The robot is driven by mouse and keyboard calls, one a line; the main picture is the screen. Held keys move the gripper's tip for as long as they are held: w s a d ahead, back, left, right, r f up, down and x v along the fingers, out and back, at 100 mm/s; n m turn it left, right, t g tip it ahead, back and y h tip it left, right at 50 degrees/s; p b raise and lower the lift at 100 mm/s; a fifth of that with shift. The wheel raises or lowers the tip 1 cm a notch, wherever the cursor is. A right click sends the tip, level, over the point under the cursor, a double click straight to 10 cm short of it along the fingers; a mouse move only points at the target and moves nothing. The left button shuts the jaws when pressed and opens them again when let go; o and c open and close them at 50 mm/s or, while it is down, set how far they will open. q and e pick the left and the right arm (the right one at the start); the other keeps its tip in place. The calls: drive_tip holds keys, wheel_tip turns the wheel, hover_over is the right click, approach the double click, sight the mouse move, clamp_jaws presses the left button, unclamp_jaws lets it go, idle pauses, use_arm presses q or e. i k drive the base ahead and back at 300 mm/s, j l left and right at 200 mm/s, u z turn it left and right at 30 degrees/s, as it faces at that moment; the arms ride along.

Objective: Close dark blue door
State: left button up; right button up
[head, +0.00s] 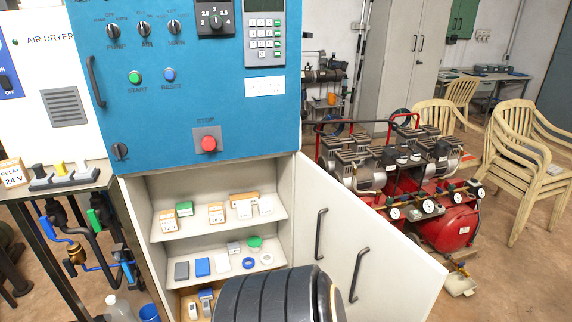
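A blue control panel door (190,110) fills the upper front of the cabinet in the head view, with knobs, push buttons, a keypad and a black handle (95,82) at its left edge. It looks flush with the cabinet, but its top is cut off. Its blue is medium, and no clearly dark blue door shows. A dark grey-blue panel (556,75) stands upright at the far right edge; I cannot tell if it is a door. Neither gripper is in view. A black ribbed part, likely of my arm, covers the bottom centre.
Below the blue panel, a cream door (375,240) with black handles stands open to the right, showing shelves (220,225) of small parts. A red compressor (445,225) and chairs (525,150) stand behind it. A side table (60,187) is at left.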

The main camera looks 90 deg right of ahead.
sight(380, 274)
drive_tip(key=k+z, duration=0.35)
drive_tip(key=k, duration=0.2)
drive_tip(key=k+l+z, duration=0.35)
drive_tip(key=k, duration=0.2)
drive_tip(key=l+z, duration=0.3)
drive_tip(key=l, duration=0.7)
drive_tip(key=l+z, duration=0.3)
drive_tip(key=l, duration=0.7)
